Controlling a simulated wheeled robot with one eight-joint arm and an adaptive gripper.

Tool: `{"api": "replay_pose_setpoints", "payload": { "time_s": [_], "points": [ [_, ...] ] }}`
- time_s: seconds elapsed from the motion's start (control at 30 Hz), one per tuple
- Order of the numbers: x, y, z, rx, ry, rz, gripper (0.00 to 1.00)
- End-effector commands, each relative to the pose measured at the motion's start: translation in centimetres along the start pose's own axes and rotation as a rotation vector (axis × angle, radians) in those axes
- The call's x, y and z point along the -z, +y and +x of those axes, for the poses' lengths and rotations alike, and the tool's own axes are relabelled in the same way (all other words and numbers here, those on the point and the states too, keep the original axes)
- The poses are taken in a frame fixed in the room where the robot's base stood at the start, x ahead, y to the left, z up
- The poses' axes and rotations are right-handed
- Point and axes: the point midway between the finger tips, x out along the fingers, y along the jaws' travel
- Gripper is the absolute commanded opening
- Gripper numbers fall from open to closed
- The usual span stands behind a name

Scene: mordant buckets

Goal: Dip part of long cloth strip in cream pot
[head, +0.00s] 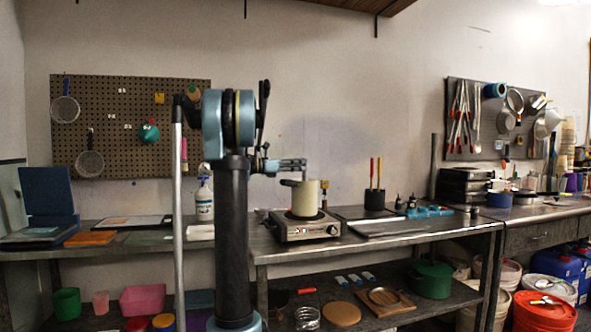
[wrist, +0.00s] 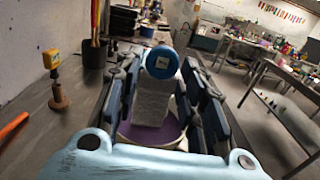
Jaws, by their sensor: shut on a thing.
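The cream pot (head: 306,200) stands upright on a hot plate in the head view, with a dark handle at its left. In the wrist view its pale rim and purple inside (wrist: 142,134) show below the fingers. My gripper (head: 293,165) is just above the pot; its dark blue fingers (wrist: 160,88) are shut on the white cloth strip (wrist: 152,100). The strip shows in front of the purple inside; I cannot tell whether its low end touches the liquid. In the head view the strip is hard to make out against the pot.
The hot plate (head: 306,226) sits on the metal bench. A dark holder with red-handled tools (head: 374,199) stands to the right, and a white spray bottle (head: 204,200) to the left. A yellow-topped stamp-like tool (wrist: 56,84) stands left of the fingers in the wrist view.

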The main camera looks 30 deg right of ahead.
Motion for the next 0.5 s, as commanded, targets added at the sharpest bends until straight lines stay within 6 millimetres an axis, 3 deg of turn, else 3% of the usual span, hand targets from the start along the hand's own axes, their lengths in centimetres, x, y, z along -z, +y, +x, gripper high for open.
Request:
{"api": "replay_pose_setpoints", "payload": {
  "time_s": [0.5],
  "points": [
    [-0.95, 0.79, 0.83, 0.001, 0.000, 0.000, 0.18]
  ]
}}
